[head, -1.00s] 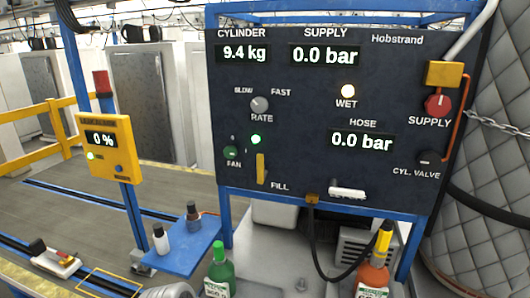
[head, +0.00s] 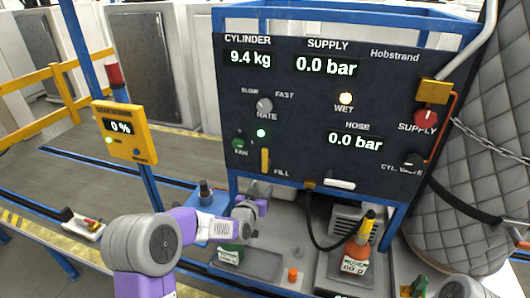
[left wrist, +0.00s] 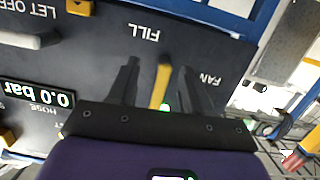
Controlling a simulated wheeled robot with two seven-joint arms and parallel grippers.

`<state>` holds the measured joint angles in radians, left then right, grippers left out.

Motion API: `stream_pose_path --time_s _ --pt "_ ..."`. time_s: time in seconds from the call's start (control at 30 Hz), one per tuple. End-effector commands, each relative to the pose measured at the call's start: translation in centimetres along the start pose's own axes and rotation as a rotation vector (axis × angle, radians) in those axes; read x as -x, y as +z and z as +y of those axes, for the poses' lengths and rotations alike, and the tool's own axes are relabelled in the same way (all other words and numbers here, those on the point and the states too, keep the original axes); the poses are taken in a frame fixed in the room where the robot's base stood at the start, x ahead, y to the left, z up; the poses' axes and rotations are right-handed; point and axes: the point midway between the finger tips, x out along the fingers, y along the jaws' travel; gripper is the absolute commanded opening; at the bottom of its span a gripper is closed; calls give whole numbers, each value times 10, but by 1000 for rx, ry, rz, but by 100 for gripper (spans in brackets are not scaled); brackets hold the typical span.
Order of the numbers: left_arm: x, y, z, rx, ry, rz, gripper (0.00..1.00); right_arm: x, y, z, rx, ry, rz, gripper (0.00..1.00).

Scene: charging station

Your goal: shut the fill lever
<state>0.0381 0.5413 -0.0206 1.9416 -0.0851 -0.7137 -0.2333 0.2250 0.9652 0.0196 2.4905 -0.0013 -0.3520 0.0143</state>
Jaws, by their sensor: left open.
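The fill lever (head: 264,160) is a yellow upright bar low on the dark panel (head: 300,110), above the FILL label. In the left wrist view, which is upside down, the lever (left wrist: 163,84) shows between the two dark fingers of my left gripper (left wrist: 158,68). The fingers are spread, with a gap on each side of the lever; whether they reach it in depth I cannot tell. In the head view my left gripper (head: 262,190) is just below the lever, in front of the panel's lower edge. My right gripper is not in view.
A white handle (head: 339,184) sits right of the lever on the panel. A yellow box (head: 124,131) on a blue post reads 0 %. The supply reads 0.0 bar.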

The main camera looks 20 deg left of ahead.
Motion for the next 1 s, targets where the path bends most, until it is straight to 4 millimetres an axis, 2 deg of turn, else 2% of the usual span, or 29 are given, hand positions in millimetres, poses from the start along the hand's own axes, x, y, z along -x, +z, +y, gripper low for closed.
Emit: stream_pose_path --time_s 0.03,0.1,0.2,0.37,0.7,1.0 --pt "-1 -31 -3 -19 -9 70 49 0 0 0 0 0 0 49" --pt "-1 -60 -6 -41 -19 136 49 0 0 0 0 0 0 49" --pt "-1 -82 -9 -55 -28 184 49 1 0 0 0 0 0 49" --pt "-14 -88 -10 -58 -29 193 49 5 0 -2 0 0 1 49" --pt "-58 -96 -10 -56 -29 191 49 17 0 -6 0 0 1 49" --pt "-73 -98 -11 -56 -28 190 49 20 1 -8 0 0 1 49"
